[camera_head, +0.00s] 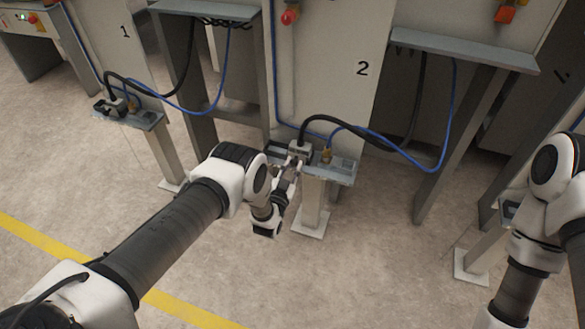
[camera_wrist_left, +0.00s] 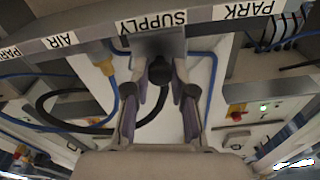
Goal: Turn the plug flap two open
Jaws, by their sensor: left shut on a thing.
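Station two's grey plug housing (camera_head: 300,149) stands on a small post shelf (camera_head: 342,172), with a black cable rising from it. My left gripper (camera_head: 293,168) reaches its near side. In the left wrist view, the two fingers (camera_wrist_left: 160,78) close from both sides on a dark rounded piece, which I take as plug flap two (camera_wrist_left: 160,70), under the grey block labelled SUPPLY (camera_wrist_left: 160,42). The fingers hide part of it, and the flap's angle cannot be made out. My right arm is at the right edge; its gripper is out of view.
A brass air fitting (camera_head: 326,155) with a blue hose sits right beside the housing. PARK and AIR labels flank SUPPLY on the shelf edge. A similar shelf (camera_head: 150,120) stands at station one. The floor in front is clear, with a yellow line (camera_head: 190,310).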

